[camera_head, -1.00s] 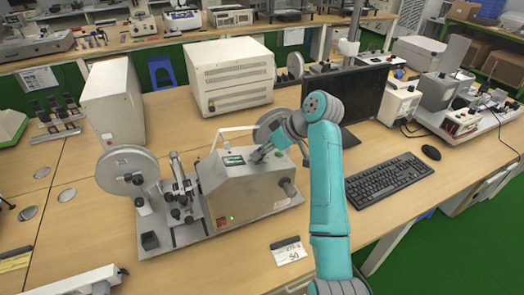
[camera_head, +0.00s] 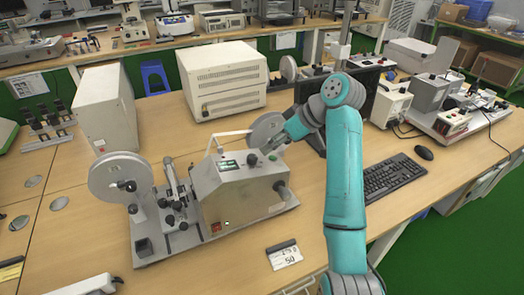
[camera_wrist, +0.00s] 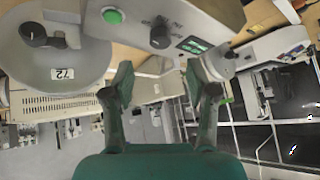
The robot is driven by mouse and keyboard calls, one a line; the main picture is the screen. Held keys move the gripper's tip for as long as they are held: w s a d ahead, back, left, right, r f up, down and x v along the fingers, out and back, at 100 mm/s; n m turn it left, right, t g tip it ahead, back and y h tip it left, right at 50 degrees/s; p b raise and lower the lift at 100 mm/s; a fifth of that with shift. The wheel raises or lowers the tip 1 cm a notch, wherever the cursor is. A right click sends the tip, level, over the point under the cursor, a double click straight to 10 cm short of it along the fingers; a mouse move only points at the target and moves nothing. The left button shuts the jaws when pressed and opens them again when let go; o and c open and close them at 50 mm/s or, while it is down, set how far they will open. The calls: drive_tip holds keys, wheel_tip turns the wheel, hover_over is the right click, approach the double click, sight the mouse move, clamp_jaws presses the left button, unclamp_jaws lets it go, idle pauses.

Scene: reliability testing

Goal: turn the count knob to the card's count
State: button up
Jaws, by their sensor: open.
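The grey machine (camera_head: 240,198) stands on the bench with a sloped top panel. The panel carries a lit green display (camera_head: 227,166), a dark count knob (camera_head: 253,160) and a green button (camera_head: 273,157). The wrist view shows the knob (camera_wrist: 160,36) between the button (camera_wrist: 113,16) and the display (camera_wrist: 193,45). My gripper (camera_head: 268,147) is just above and behind the panel, apart from the knob. In the wrist view its fingers (camera_wrist: 160,75) are spread and empty. The white card (camera_head: 285,255) lies in front of the machine; its lower line looks like 50. The display's digits are too small to read.
A reel (camera_head: 122,178) stands at the machine's left end and another reel (camera_head: 266,132) behind it. The wrist view shows a reel labelled 72 (camera_wrist: 63,73). A monitor and a keyboard (camera_head: 394,178) are to the right. White cabinets (camera_head: 222,80) stand behind.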

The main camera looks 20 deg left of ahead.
drive_tip(key=shift+v, duration=2.15)
